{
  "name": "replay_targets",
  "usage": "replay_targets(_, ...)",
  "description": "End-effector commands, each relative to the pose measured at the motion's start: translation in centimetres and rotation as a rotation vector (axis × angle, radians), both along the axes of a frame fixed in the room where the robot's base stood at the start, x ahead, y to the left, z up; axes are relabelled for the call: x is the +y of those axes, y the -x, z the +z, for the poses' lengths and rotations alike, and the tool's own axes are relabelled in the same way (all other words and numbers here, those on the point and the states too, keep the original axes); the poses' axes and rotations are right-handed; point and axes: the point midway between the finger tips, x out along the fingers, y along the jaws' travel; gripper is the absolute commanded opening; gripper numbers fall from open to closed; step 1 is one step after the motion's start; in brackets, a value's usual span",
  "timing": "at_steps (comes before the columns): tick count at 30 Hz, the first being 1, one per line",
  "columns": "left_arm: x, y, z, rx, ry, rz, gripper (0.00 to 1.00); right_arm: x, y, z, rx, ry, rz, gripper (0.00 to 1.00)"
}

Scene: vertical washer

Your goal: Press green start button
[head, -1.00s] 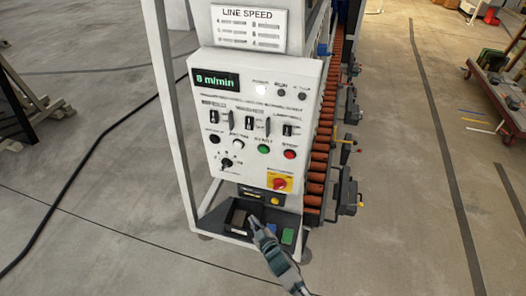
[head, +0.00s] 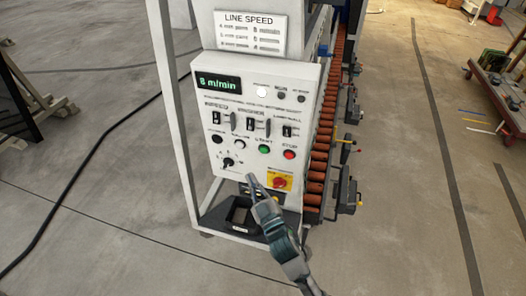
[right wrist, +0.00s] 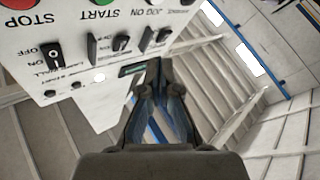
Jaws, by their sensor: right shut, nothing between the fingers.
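The green start button (head: 264,149) sits on the white control panel (head: 235,185), left of the red stop button (head: 289,155). In the right wrist view the green button (right wrist: 103,2) is cut by the top edge, with the label START below it and the red button (right wrist: 18,3) to its left. My right gripper (head: 251,178) is shut and empty, below the green button in the head view; I cannot tell whether its tip touches anything. It also shows in the right wrist view (right wrist: 155,64). My left gripper is not in view.
A yellow-backed red switch (head: 279,182) is close to the right of my gripper. A black selector knob (head: 228,162) is to its left. Orange rollers (head: 319,165) run behind the panel. A dark tray (head: 215,213) is below. The floor in front is clear.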

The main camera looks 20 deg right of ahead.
Motion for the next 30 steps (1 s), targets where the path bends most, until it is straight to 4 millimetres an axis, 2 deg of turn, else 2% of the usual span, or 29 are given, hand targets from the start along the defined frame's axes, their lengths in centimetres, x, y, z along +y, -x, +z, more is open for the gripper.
replay_targets(10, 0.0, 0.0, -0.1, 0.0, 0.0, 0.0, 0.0, -0.5, -0.8, -0.1, -0.001, 0.004, -0.001, 0.0)
replay_targets(24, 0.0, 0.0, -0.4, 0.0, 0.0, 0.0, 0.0, -4.0, -5.9, 0.0, 0.002, 0.002, -0.001, 0.0)
replay_targets(30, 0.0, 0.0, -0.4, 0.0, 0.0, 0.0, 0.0, -4.8, -7.0, 0.0, 0.0, 0.001, 0.0, 0.0)
